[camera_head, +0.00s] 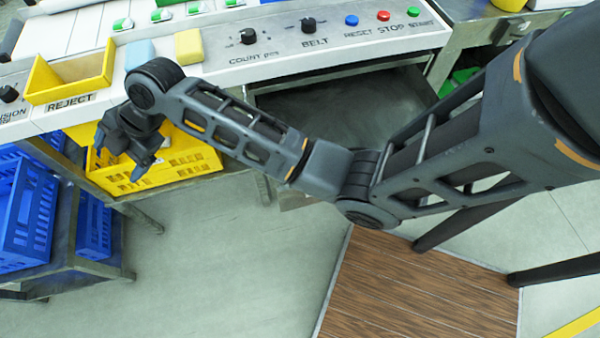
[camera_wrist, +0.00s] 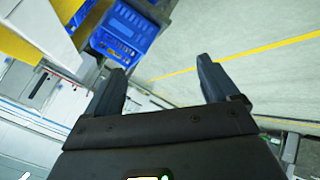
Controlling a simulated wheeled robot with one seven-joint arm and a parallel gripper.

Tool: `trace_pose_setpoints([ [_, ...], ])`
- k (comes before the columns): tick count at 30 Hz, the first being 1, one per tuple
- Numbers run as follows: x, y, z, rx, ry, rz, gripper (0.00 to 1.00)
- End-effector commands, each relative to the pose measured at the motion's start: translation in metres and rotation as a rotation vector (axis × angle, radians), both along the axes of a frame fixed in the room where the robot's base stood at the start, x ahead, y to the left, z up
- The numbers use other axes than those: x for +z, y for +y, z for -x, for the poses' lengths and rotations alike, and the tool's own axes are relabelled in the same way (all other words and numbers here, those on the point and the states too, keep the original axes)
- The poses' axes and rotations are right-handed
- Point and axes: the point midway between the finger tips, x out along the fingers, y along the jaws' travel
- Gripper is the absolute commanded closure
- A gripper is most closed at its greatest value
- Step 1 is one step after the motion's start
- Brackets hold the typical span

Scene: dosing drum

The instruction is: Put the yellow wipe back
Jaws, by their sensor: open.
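The yellow wipe (camera_head: 189,46) lies on the pale console top, right beside a light blue wipe (camera_head: 141,54). It is behind my arm's wrist joint in the head view and is not seen in the wrist view. My gripper (camera_head: 118,157) hangs in front of the console, below and left of the wipe, over a yellow crate. Its fingers also show in the wrist view (camera_wrist: 165,85), apart, with nothing between them.
A yellow reject tray (camera_head: 70,77) is on the console's left. Knobs and buttons (camera_head: 383,16) line the panel to the right. A yellow crate (camera_head: 180,160) and blue crates (camera_head: 28,212) stand below. Open floor (camera_head: 220,260) lies in front.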

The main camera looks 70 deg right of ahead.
Motion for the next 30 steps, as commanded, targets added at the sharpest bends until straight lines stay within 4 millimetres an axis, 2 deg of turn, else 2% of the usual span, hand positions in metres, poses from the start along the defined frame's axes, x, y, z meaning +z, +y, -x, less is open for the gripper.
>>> trace_pose_setpoints([
  [1, -0.010, 0.017, 0.016, -0.056, -0.004, -0.058, 0.12],
  [6, -0.029, 0.049, 0.063, -0.275, -0.024, -0.237, 0.12],
  [9, -0.037, 0.060, 0.097, -0.402, -0.033, -0.331, 0.12],
  [13, -0.043, 0.064, 0.145, -0.562, -0.045, -0.440, 0.12],
  [17, -0.043, 0.059, 0.198, -0.708, -0.063, -0.532, 0.12],
  [22, -0.031, 0.042, 0.269, -0.868, -0.101, -0.629, 0.12],
  [26, -0.011, 0.023, 0.322, -0.959, -0.144, -0.693, 0.12],
  [30, 0.021, 0.000, 0.373, -1.017, -0.196, -0.755, 0.12],
])
